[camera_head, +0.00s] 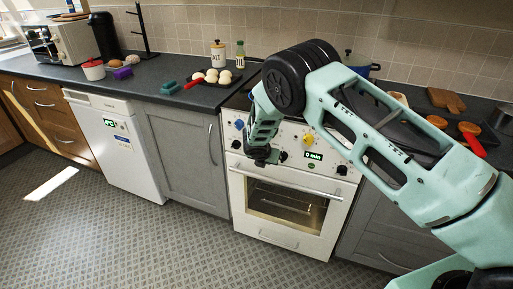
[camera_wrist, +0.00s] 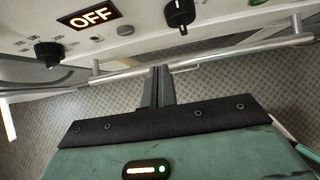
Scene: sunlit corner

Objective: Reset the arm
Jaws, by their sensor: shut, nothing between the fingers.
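My mint-green arm reaches in from the right in the head view, bent at a black joint above the stove. My gripper (camera_head: 262,158) hangs down in front of the stove's control panel. In the wrist view the gripper's dark fingers (camera_wrist: 159,80) are together and hold nothing. They point toward the oven's handle bar (camera_wrist: 200,62), with the floor visible below it. Whether the fingertips touch the bar cannot be told.
The white oven (camera_head: 280,205) stands close behind my gripper. A white dishwasher (camera_head: 115,145) and a grey cabinet (camera_head: 185,155) are to its left. The counter holds a tray of eggs (camera_head: 215,76), a microwave (camera_head: 60,43) and a cutting board (camera_head: 446,100). The floor (camera_head: 150,245) in front is clear.

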